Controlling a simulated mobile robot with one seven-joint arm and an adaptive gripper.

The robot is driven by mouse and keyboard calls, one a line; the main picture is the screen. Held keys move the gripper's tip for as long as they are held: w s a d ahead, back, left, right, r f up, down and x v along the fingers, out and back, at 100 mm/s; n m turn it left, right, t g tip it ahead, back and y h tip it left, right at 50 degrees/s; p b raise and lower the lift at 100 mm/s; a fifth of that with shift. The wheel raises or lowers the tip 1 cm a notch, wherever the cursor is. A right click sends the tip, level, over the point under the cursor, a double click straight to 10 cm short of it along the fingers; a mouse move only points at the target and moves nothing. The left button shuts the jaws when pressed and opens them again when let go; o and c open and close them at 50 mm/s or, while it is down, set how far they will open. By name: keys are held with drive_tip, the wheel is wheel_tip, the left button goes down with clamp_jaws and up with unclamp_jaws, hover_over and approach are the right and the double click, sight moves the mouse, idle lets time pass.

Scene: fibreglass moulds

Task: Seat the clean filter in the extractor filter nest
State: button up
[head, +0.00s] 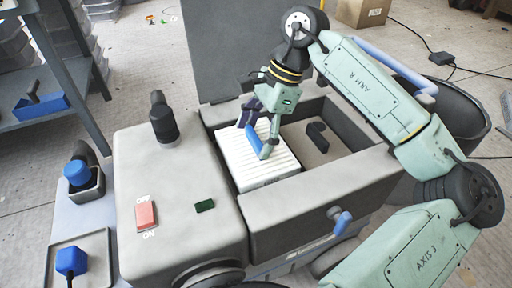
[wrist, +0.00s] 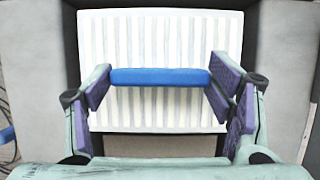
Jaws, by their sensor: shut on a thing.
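The clean filter (head: 240,172) is a white pleated block with a blue handle bar on top. In the head view it lies flat inside the left part of the extractor's open box (head: 330,190). My gripper (head: 257,140) is above it, with its fingers shut on the blue handle (wrist: 160,77). In the wrist view the white pleats (wrist: 160,35) fill the middle, and the purple finger pads are at both ends of the handle. The nest beneath the filter is hidden, so I cannot tell whether the filter rests fully on its floor.
A dark block (head: 318,136) sits in the box's right compartment. The open lid (head: 232,50) stands behind. A red switch (head: 146,214) and a black knob (head: 162,118) are on the housing at left. A tray with a blue-topped item (head: 72,262) is at lower left.

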sight(256, 146)
drive_tip(key=shift+f+b, duration=0.35)
drive_tip(key=shift+f, duration=1.35)
drive_tip(key=shift+f, duration=0.1)
drive_tip(key=shift+f, duration=0.15)
drive_tip(key=o, duration=1.8)
